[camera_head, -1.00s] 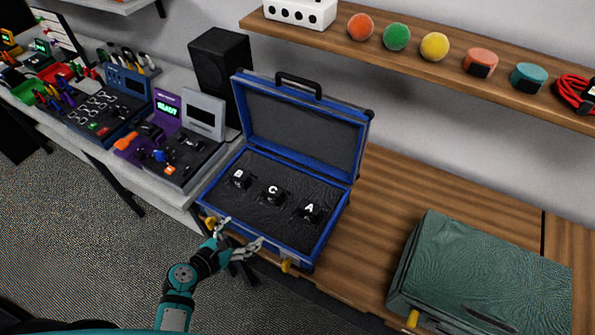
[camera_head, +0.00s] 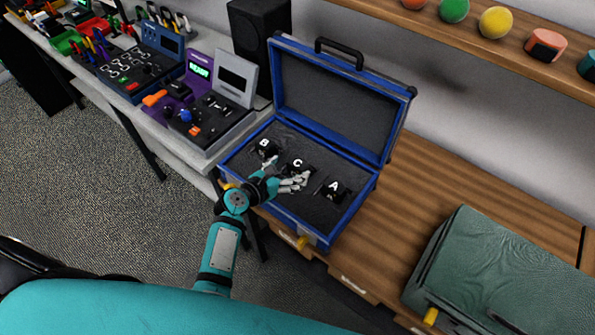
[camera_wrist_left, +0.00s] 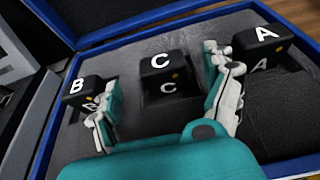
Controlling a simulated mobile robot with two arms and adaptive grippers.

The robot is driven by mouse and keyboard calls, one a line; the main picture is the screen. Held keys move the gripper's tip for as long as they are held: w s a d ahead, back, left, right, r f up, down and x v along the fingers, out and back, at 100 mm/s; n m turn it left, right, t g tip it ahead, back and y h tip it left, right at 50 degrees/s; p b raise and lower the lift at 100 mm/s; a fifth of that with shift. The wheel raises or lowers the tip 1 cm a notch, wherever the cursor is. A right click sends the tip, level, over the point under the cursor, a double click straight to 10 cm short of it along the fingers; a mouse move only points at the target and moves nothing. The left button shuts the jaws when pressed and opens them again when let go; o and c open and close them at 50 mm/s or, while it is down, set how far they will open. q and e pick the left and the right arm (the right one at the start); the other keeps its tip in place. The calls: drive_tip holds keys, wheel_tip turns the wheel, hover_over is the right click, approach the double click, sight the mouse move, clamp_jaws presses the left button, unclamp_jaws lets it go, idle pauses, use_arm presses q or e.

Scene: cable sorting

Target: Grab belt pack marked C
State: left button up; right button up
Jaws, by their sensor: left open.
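The open blue case (camera_head: 325,234) holds three black belt packs marked with white letters in dark foam. Belt pack C (camera_head: 298,162) is in the middle, between belt pack B (camera_head: 266,147) on the left and belt pack A (camera_head: 333,188) on the right. The left finger is near belt pack B (camera_wrist_left: 84,92), and the right finger is near belt pack A (camera_wrist_left: 264,50). My right gripper is not visible.
The case's raised lid (camera_head: 335,100) stands behind the packs. A black speaker (camera_head: 255,45) and a purple device (camera_head: 200,70) are to the left. A closed green case (camera_head: 500,265) lies on the wooden table to the right, with bare tabletop (camera_head: 425,190) between.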

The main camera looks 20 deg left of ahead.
sight(294, 167)
use_arm(q)
drive_tip(key=b+x, duration=0.3)
drive_tip(key=x, duration=0.1)
drive_tip(key=shift+d+f, duration=0.15)
drive_tip(key=shift+f, duration=0.05)
drive_tip(key=shift+w+d, duration=0.1)
drive_tip(key=shift+w, duration=0.25)
drive_tip(key=shift+s, duration=0.1)
use_arm(e)
drive_tip(key=a+f, duration=0.1)
drive_tip(key=f, duration=0.1)
drive_tip(key=s+a+f, duration=0.1)
drive_tip(key=shift+s+f, duration=0.2)
drive_tip(key=shift+f, duration=0.2)
use_arm(q)
drive_tip(key=shift+c, duration=1)
drive_tip(key=c, duration=1.2)
use_arm(e)
drive_tip(key=shift+w+d, duration=0.15)
drive_tip(key=shift+d, duration=0.35)
